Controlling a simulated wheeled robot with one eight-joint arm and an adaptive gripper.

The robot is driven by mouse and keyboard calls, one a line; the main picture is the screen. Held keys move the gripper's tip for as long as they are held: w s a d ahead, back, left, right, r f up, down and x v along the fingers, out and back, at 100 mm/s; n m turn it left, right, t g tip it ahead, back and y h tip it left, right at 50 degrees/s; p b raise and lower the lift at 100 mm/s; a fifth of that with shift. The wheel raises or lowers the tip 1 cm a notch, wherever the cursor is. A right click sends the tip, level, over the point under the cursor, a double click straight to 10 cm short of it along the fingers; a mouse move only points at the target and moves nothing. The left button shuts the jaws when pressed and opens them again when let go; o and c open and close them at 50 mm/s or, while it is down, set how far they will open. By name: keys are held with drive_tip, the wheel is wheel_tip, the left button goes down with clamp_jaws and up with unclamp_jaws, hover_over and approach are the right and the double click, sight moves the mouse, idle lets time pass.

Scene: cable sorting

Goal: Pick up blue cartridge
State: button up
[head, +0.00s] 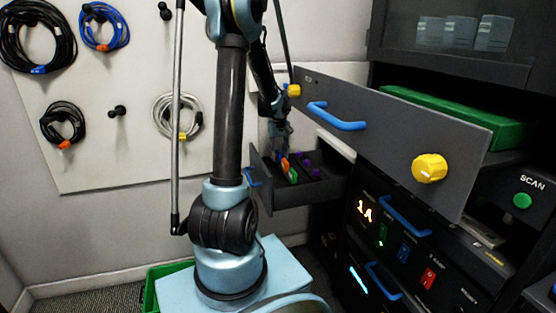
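My gripper (283,138) points down over a small open drawer (315,192), at the drawer's left side. In this drawer, an orange item (285,165) and a green item (293,175) stand close below my fingers. Purple items (305,163) stand to their right. A small bluish patch shows at the fingertips beside the orange item; I cannot tell whether it is the blue cartridge. The fingers are too small and dark to tell whether they are open or shut.
A larger open drawer (400,130), with a blue handle (337,119), a yellow knob (430,168) and a green object (450,115) inside, juts out right of my arm. Cables hang on the wall board (85,170) at left. A green bin (152,292) is on the floor.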

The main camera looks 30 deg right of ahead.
clamp_jaws()
wheel_tip(320, 180, up, 32)
drive_tip(key=shift+f, duration=0.2)
idle(1.2)
